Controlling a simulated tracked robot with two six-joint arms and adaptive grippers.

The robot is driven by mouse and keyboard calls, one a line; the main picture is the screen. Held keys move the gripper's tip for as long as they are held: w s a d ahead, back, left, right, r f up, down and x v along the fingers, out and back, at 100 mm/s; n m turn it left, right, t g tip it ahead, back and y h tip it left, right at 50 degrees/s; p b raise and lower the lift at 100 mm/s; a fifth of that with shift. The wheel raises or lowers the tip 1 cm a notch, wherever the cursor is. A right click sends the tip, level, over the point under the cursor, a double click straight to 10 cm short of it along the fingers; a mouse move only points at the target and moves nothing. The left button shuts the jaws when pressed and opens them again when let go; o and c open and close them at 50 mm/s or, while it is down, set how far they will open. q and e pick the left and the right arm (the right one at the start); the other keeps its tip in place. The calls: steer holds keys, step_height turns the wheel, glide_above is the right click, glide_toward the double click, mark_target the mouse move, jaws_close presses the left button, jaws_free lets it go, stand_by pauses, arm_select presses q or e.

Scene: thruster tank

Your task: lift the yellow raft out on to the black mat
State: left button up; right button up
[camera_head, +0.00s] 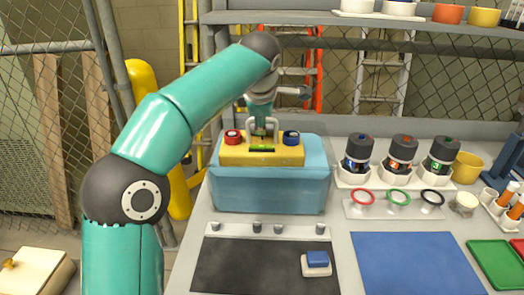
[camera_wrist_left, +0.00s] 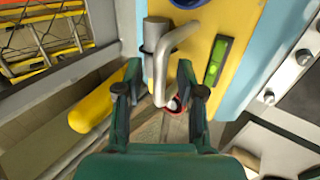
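The yellow raft (camera_head: 234,157) sits level in the top of the light blue tank (camera_head: 270,192). It carries a red-topped knob (camera_head: 233,137), a blue-topped knob (camera_head: 291,138), a green spirit level (camera_head: 261,149) and a grey bent handle (camera_wrist_left: 167,52). My left gripper (camera_head: 262,127) is over the raft's middle. In the left wrist view my left gripper (camera_wrist_left: 160,78) has its fingers apart, one on each side of the handle, with gaps showing. The black mat (camera_head: 240,267) lies on the table in front of the tank. My right gripper is not in view.
A white block with a blue top (camera_head: 317,263) stands on the mat's right part. Several small grey posts (camera_head: 257,227) line its back edge. Black canisters (camera_head: 358,152) and coloured rings (camera_head: 398,198) are right of the tank. A blue mat (camera_head: 415,263) lies clear.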

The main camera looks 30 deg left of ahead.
arm_select(q)
jaws_close()
steer(key=shift+r, duration=0.1)
step_height(320, 180, up, 10)
steer(key=p, duration=0.5)
steer(key=shift+w, duration=0.1)
step_height(320, 180, up, 19)
steer(key=p, duration=1.7)
stand_by(0.9)
